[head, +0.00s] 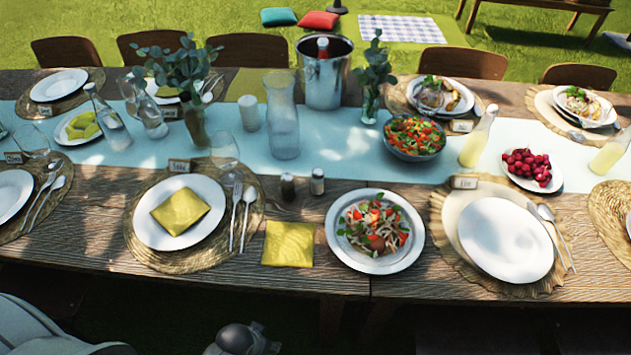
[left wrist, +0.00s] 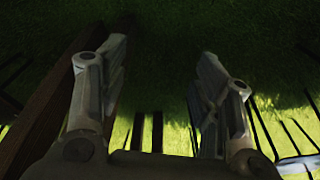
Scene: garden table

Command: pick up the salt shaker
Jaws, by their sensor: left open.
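Two small shakers stand upright side by side on the wooden table, just in front of the pale blue runner, in the head view. The left shaker (head: 288,187) looks dark; the right shaker (head: 317,182) has a lighter top. The right one looks like the salt shaker, but the labels are too small to read. My left gripper (left wrist: 163,75) is open and empty in the left wrist view, with grass and dark wooden beams beyond its fingers. In the head view only a grey part of my left arm shows at the bottom edge, below the table's front edge and apart from the shakers. My right gripper is not visible.
A yellow napkin (head: 288,244) and a salad plate (head: 374,232) lie in front of the shakers. A glass vase (head: 282,115) stands behind them. A fork and spoon on a woven placemat (head: 258,222) are to their left. Bare wood surrounds the shakers.

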